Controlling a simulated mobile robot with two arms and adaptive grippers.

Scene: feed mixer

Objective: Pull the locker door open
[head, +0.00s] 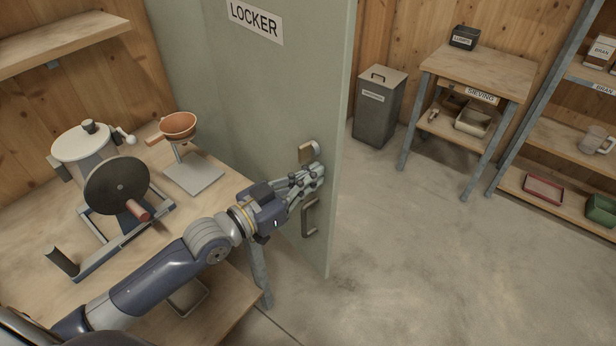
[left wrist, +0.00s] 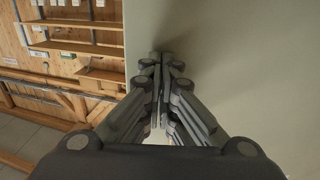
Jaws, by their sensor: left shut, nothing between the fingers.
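The locker door (head: 240,90) is a tall grey-green panel with a LOCKER label. Its narrow free edge shows on the right, with open floor beyond; the locker's inside is not visible. A dark bar handle (head: 311,218) is low near that edge, and a small brown-and-metal latch piece (head: 308,152) is above it. My left gripper (head: 318,174) is shut and empty, in front of the door near its edge, between the latch piece and the handle. In the left wrist view the closed fingers (left wrist: 162,62) lie alongside the pale door face (left wrist: 250,70); contact is unclear. My right gripper is not in view.
A workbench (head: 225,215) left of the door holds a hand-cranked machine (head: 95,165) and a scale with an orange bowl (head: 179,125). A grey bin (head: 378,108), a sieving table (head: 480,70) and shelves (head: 550,150) stand at the back right. The floor right of the door is clear.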

